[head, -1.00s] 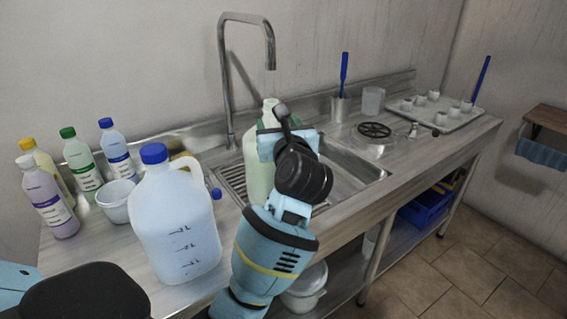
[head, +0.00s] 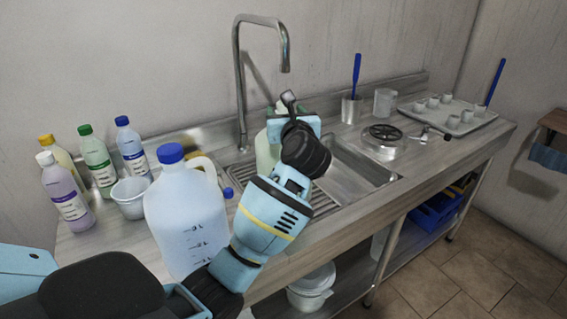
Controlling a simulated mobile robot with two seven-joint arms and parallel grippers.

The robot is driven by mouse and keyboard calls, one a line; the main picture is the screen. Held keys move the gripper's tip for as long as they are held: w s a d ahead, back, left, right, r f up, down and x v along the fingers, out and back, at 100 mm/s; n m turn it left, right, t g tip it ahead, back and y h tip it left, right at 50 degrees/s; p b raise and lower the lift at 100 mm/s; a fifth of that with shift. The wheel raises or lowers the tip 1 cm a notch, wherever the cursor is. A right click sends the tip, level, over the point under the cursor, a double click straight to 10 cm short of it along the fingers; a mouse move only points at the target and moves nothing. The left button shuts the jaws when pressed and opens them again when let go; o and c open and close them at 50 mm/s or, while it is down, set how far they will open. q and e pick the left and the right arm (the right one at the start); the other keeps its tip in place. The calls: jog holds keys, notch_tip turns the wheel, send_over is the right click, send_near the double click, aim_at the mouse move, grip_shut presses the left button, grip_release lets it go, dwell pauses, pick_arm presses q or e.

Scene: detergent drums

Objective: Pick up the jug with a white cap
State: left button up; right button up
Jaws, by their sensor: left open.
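A pale green jug (head: 266,152) stands at the left end of the sink, beside the ribbed drainboard. Its top and right side are largely hidden behind my left gripper, so its cap is not clear now. My left gripper (head: 290,123) is open at the jug's upper part. Its fingertips are partly hidden, and I cannot tell whether they touch the jug. A large clear jug (head: 186,215) with a blue cap stands nearer, at the counter's front left. My right gripper is out of view.
Several capped bottles (head: 97,163) and a white tub (head: 131,196) stand at the left. A tall faucet (head: 240,90) rises behind the green jug. The sink basin (head: 355,170) is open to the right. A tray of small cups (head: 450,118) lies farther right.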

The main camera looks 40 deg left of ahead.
pick_arm(q)
jog(key=shift+w+a, duration=0.2)
jog(key=shift+w, duration=0.05)
grip_shut()
dwell(0.5)
